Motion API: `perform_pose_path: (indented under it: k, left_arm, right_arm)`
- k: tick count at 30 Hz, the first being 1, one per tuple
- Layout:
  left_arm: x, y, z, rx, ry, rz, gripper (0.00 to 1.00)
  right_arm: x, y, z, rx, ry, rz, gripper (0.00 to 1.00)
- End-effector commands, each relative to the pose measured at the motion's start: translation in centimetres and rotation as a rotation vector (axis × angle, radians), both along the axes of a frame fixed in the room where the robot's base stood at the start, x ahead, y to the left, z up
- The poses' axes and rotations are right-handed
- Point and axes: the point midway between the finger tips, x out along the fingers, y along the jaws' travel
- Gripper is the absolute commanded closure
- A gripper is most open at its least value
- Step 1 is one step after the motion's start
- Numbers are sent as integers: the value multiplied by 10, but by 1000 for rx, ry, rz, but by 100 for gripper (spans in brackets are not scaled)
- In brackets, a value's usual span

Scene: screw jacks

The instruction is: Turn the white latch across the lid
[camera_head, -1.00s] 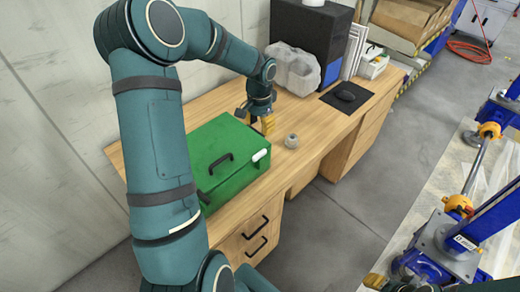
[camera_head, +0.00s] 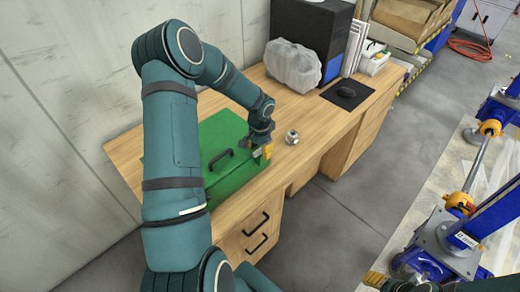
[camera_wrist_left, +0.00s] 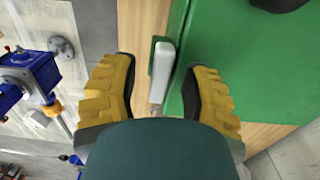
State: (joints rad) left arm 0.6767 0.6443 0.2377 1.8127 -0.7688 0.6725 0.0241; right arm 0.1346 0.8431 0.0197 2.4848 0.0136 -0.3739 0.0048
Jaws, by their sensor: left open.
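The green box (camera_head: 233,135) stands on the wooden desk with its lid down and a black handle (camera_head: 220,158) on top. The white latch (camera_wrist_left: 162,65) shows in the left wrist view at the lid's edge, beside a small green tab. In the head view my gripper mostly covers it. My left gripper (camera_head: 262,152) is at the box's right edge. In the wrist view its two yellow fingers (camera_wrist_left: 158,95) are apart, one on each side of the latch's line, with nothing held. A yellow part of my right gripper (camera_head: 374,280) shows at the bottom edge of the head view.
A small round metal part (camera_head: 292,137) stands on the desk (camera_head: 310,115) just right of my left gripper. A wrapped grey bundle (camera_head: 292,66), a dark computer case (camera_head: 306,28) and a mouse on a black pad (camera_head: 347,94) are farther back.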

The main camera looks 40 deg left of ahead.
Motion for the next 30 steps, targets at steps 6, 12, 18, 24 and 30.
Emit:
perform_pose_path:
  k: [6,12,18,24,30]
  left_arm:
    - [0,0,0,0,0,0,58]
    - [0,0,0,0,0,0,100]
    - [0,0,0,0,0,1,100]
    - [0,0,-1,0,0,27,100]
    - [0,-1,-2,1,-1,118,100]
  right_arm:
    - [0,0,0,0,0,0,53]
    - [0,0,0,0,0,0,53]
    - [0,0,0,0,0,0,53]
    - [0,0,-3,0,0,0,53]
    - [0,1,-14,-2,0,0,53]
